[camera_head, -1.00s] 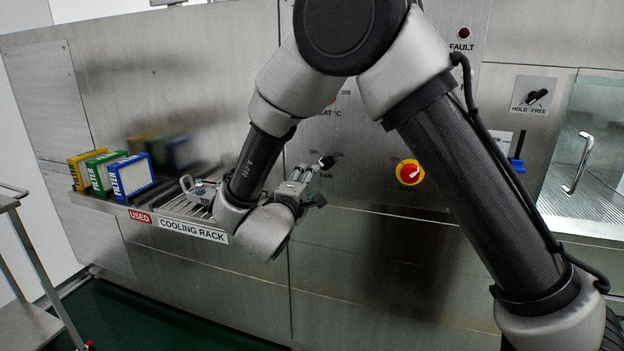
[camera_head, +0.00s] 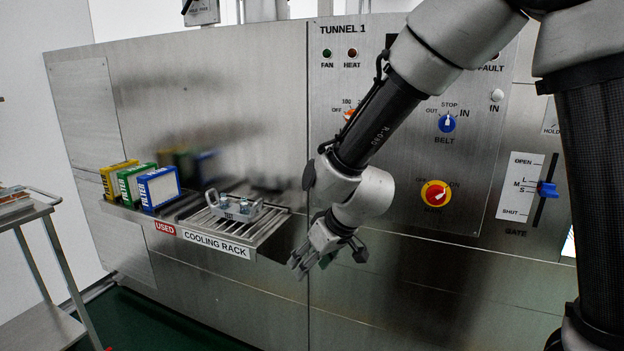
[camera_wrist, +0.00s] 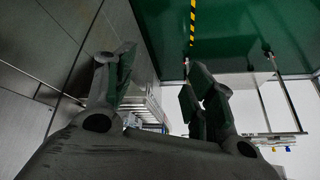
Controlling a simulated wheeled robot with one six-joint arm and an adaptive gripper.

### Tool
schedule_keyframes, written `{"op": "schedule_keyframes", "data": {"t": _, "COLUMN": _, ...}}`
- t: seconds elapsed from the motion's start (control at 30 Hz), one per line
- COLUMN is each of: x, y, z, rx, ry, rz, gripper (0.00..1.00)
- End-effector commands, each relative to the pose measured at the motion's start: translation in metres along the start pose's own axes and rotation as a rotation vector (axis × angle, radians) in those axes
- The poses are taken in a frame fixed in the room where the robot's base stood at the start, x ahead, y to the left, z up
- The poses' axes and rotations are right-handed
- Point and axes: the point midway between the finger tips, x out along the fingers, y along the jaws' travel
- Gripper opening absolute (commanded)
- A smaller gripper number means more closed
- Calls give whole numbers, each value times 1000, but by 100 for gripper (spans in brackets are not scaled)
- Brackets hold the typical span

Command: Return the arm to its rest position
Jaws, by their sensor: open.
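My gripper (camera_head: 318,258) hangs below the control panel, in front of the machine's lower wall and just right of the cooling rack. It points down and to the left. Its fingers also show in the wrist view (camera_wrist: 158,95), spread apart with nothing between them. My arm comes in from the upper right of the head view, bent at the elbow. A metal part with a tag (camera_head: 236,208) lies on the cooling rack (camera_head: 262,228), apart from my gripper.
Yellow, green and blue filter boxes (camera_head: 158,190) stand left of the rack. The panel (camera_head: 400,120) carries a red-yellow main switch (camera_head: 435,193), a blue belt knob (camera_head: 447,123) and a gate slider (camera_head: 547,189). A cart (camera_head: 45,330) stands at left; green floor (camera_wrist: 240,35) is open.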

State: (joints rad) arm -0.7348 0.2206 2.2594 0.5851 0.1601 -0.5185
Motion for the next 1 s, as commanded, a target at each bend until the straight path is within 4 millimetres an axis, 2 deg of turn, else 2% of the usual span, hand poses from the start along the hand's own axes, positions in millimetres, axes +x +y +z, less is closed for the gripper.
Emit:
{"op": "schedule_keyframes", "data": {"t": 0.03, "x": -34, "y": 13, "z": 20, "rx": 64, "ry": -63, "rz": -21, "gripper": 55}}
{"op": "schedule_keyframes", "data": {"t": 0.17, "x": -117, "y": 47, "z": 83, "rx": 221, "ry": -243, "rz": -1, "gripper": 55}}
{"op": "schedule_keyframes", "data": {"t": 0.3, "x": -203, "y": 84, "z": 151, "rx": 360, "ry": -353, "rz": 106, "gripper": 55}}
{"op": "schedule_keyframes", "data": {"t": 0.4, "x": -255, "y": 104, "z": 192, "rx": 425, "ry": -360, "rz": 198, "gripper": 55}}
{"op": "schedule_keyframes", "data": {"t": 0.5, "x": -293, "y": 119, "z": 216, "rx": 470, "ry": -292, "rz": 282, "gripper": 55}}
{"op": "schedule_keyframes", "data": {"t": 0.6, "x": -319, "y": 125, "z": 228, "rx": 529, "ry": -197, "rz": 341, "gripper": 55}}
{"op": "schedule_keyframes", "data": {"t": 0.73, "x": -343, "y": 130, "z": 235, "rx": 589, "ry": -112, "rz": 395, "gripper": 55}}
{"op": "schedule_keyframes", "data": {"t": 1.0, "x": -347, "y": 133, "z": 239, "rx": 615, "ry": -103, "rz": 408, "gripper": 55}}
